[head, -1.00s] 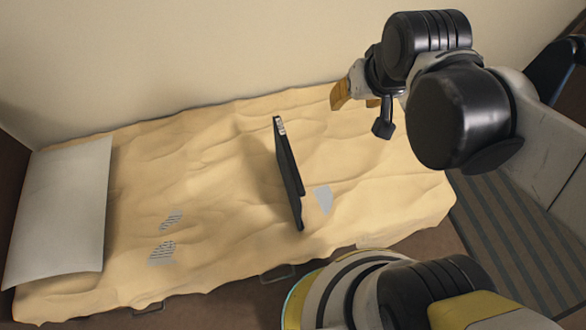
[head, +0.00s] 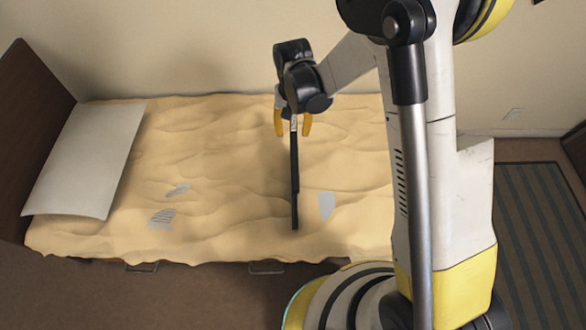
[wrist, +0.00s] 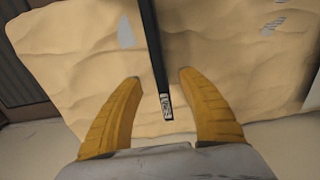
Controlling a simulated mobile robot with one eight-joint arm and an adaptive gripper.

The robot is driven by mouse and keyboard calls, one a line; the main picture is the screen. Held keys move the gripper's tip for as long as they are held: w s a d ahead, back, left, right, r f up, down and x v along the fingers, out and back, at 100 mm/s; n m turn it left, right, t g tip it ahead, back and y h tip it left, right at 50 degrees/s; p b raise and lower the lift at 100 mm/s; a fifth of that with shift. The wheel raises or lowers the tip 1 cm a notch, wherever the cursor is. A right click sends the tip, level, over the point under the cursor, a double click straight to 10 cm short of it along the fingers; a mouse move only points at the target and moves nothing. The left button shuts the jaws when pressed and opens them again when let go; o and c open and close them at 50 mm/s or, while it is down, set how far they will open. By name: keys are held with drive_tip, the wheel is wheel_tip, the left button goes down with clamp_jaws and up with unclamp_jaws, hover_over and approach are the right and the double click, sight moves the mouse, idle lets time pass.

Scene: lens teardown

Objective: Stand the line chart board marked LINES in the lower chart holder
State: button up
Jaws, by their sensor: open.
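A thin dark board (head: 295,185) stands on edge on the rumpled bed, its faces nearly edge-on in the head view. A small pale label sits at its far end; in the wrist view the label on the board (wrist: 158,65) is too small to read, so I cannot confirm LINES. My gripper (head: 293,124) is at the board's far end, open, with one yellow finger on each side. In the wrist view my gripper (wrist: 161,77) shows a gap between each finger and the board. I cannot make out the lower chart holder in either view.
The bed (head: 230,140) has an uneven tan cover. A pale pillow (head: 88,160) lies at its left end. Flat grey patches (head: 326,205) (head: 162,218) lie on the cover. A wall runs behind the bed. A striped mat (head: 540,230) is on the floor at right.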

sight(294, 148)
wheel_tip(294, 148, down, 5)
drive_tip(key=shift+f+b, duration=0.1)
drive_tip(key=shift+b, duration=0.8)
drive_tip(key=f+b, duration=0.1)
drive_tip(key=f, duration=0.2)
drive_tip(key=f+b, duration=0.1)
drive_tip(key=f, duration=0.1)
drive_tip(key=shift+d+f+b, duration=0.1)
drive_tip(key=shift+d+b, duration=0.15)
drive_tip(key=shift+b, duration=0.1)
drive_tip(key=shift+s, duration=0.1)
drive_tip(key=shift+c, duration=0.5)
clamp_jaws()
